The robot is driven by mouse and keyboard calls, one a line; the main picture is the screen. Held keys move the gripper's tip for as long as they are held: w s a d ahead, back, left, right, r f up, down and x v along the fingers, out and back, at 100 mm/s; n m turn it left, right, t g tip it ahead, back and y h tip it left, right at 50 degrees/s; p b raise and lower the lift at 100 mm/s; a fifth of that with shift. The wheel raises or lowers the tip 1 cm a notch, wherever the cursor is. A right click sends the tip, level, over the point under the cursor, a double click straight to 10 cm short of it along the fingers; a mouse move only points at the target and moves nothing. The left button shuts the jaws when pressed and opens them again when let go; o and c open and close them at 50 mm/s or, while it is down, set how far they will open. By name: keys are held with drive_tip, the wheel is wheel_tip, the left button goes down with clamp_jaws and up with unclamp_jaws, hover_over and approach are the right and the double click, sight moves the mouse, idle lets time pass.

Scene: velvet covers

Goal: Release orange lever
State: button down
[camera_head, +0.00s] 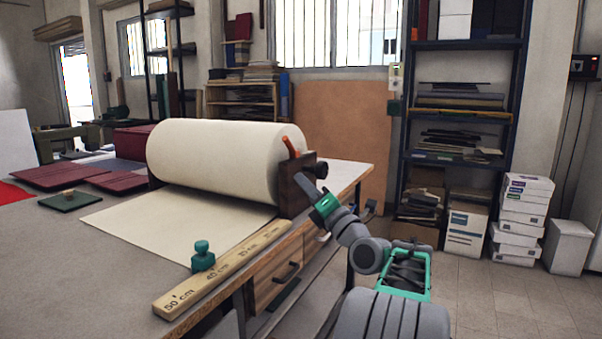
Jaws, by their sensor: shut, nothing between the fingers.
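The orange lever (291,147) stands up, tilted a little to the left, at the top of a dark wooden end block (289,192). The block is at the right end of a large cream roll (215,160) on the worktable. My gripper (302,181) is shut and empty, just below and right of the lever, in front of the block. A gap shows between it and the lever; whether it touches the block I cannot tell. The cream sheet (150,225) runs from the roll flat over the tabletop.
A wooden ruler (220,270) lies along the table's (60,270) front edge, with a green knobbed piece (203,257) beside it. Dark red covers (65,177) lie at the left. A drawer (277,275) is below the edge. Shelves (460,110) and boxes (520,215) stand at right.

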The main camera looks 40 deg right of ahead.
sight(290, 153)
drive_tip(key=w+d+r+p, duration=0.1)
drive_tip(key=w+r, duration=0.1)
drive_tip(key=w, duration=0.1)
drive_tip(key=w+d+r+p, duration=0.1)
drive_tip(key=w+r, duration=0.1)
drive_tip(key=w, duration=0.1)
drive_tip(key=w+d+r, duration=0.1)
drive_tip(key=w+r, duration=0.1)
drive_tip(key=w, duration=0.1)
drive_tip(key=shift+d+p, duration=0.1)
drive_tip(key=shift+p, duration=0.3)
drive_tip(key=shift+f, duration=0.1)
